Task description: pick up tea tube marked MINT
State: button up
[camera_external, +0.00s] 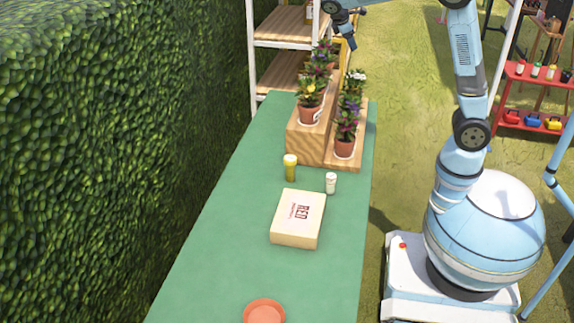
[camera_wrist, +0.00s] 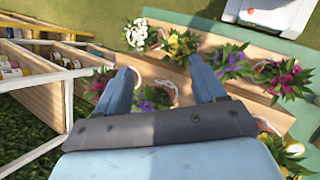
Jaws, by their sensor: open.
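No label reading MINT can be made out in either view. In the wrist view several small tubes or jars (camera_wrist: 62,60) stand on a shelf at the left, also unreadable. My gripper (camera_wrist: 163,82) is open and empty, pointing down above potted flowers. It shows at the top of the external view (camera_external: 348,30), over the far end of the table, away from the two containers.
Wooden stepped stands (camera_external: 306,140) hold several potted flowers (camera_external: 310,95) at the table's far end. A cardboard box (camera_external: 298,219) marked RED and a terracotta saucer (camera_external: 264,311) are nearer. A white-framed shelf (camera_external: 280,25) stands behind; a hedge (camera_external: 110,130) lines the left.

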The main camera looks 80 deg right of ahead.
jog(key=s+a+r+m+t+y, duration=0.25)
jog(key=s+a+t, duration=0.25)
jog(key=s+a, duration=0.85)
jog(key=s+a+f+t+y, duration=0.15)
jog(key=s+a, duration=0.25)
jog(key=a, duration=0.4)
jog(key=n+t+h, duration=0.5)
jog(key=n+t, duration=0.9)
jog(key=n, duration=1.6)
send_near(331, 184)
jog(key=shift+s+d+r, duration=0.45)
jog(key=shift+s+d, duration=0.1)
jog(key=shift+w+f, duration=0.1)
jog(key=x, duration=1.3)
jog(key=shift+w+d, duration=0.2)
jog(key=c, duration=1.1)
